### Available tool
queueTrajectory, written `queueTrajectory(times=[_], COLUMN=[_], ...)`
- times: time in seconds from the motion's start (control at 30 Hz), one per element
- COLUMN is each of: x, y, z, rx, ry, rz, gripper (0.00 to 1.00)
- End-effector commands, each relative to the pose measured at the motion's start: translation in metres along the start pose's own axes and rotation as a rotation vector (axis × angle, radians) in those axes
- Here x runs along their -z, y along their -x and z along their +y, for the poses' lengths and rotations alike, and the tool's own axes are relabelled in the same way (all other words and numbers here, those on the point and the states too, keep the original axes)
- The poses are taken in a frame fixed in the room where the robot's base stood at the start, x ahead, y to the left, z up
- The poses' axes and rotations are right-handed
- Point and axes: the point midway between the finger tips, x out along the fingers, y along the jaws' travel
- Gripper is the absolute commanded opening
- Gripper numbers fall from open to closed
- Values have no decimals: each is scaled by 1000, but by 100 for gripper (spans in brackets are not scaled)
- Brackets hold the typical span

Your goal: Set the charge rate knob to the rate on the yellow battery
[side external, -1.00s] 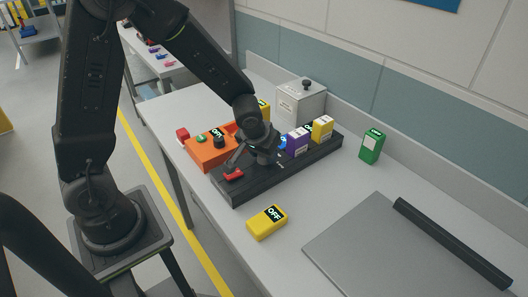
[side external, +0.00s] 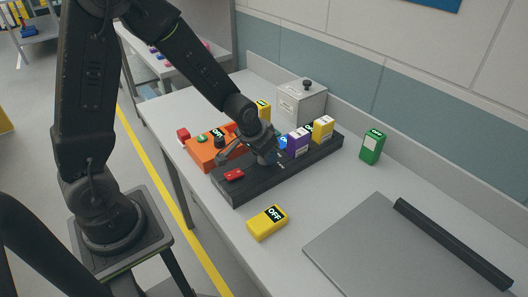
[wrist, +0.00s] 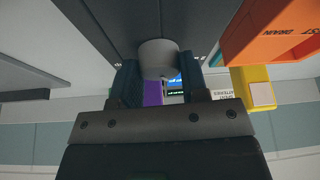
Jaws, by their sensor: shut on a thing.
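My gripper (side external: 264,157) is down at the black charger (side external: 240,190). In the wrist view its two dark fingers (wrist: 159,76) are shut on a grey round knob (wrist: 158,56), one on each side. The knob's pointer and rate marks cannot be made out. A yellow battery (side external: 323,130) stands at the charger's far end, beside a purple one (side external: 298,142). Another yellow battery (side external: 267,222) lies on the bench in front, with a dark display that seems to read OFF. A third yellow block (side external: 264,108) is partly hidden behind my wrist. No rate is readable.
An orange tester (side external: 208,151) stands left of the charger. A red switch (side external: 234,174) is on the charger's near end. A grey box (side external: 301,102) stands behind, a green battery (side external: 371,147) at right. A grey mat (side external: 380,250) and black bar (side external: 450,242) lie front right.

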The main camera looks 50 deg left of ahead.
Motion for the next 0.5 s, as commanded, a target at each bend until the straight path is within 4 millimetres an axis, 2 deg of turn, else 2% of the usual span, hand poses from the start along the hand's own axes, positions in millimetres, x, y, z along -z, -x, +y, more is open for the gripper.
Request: queueTrajectory(times=[0.23,0.27,0.5], x=[1,1,0], y=[0,0,0], z=[-1,-1,0], rx=[1,1,0], ry=[1,1,1], rz=[3,3,1], gripper=[17,42,65])
